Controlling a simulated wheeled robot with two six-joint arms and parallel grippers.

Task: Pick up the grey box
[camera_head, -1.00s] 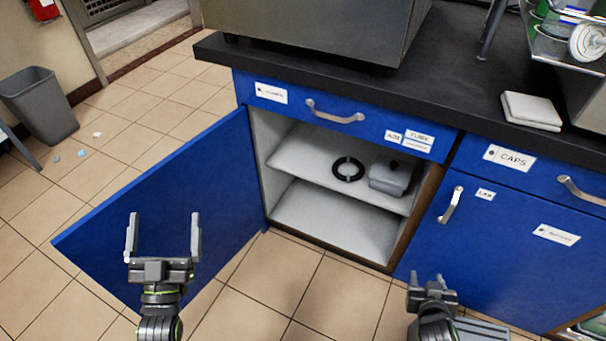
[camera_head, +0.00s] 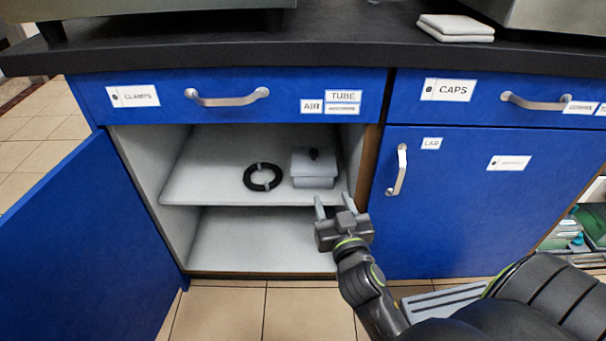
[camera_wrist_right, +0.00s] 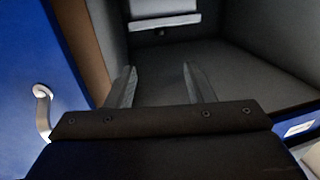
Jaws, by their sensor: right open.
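The grey box (camera_head: 314,170) is a small light box with a lid and a dark knob. It sits on the upper shelf (camera_head: 210,185) of the open cabinet, toward the right side. My right gripper (camera_head: 333,203) is open and empty, at the cabinet's front, a little below and in front of the box. In the right wrist view the box (camera_wrist_right: 163,14) shows at the top, partly cut off, beyond the two spread fingers (camera_wrist_right: 159,70). The fingers are apart from it. My left gripper is out of view.
A black ring (camera_head: 262,177) lies just left of the box. The open blue door (camera_head: 85,240) stands at the left. The cabinet's right edge (camera_head: 368,160) and a shut blue door (camera_head: 450,215) are close to my right gripper. The lower shelf (camera_head: 260,240) is empty.

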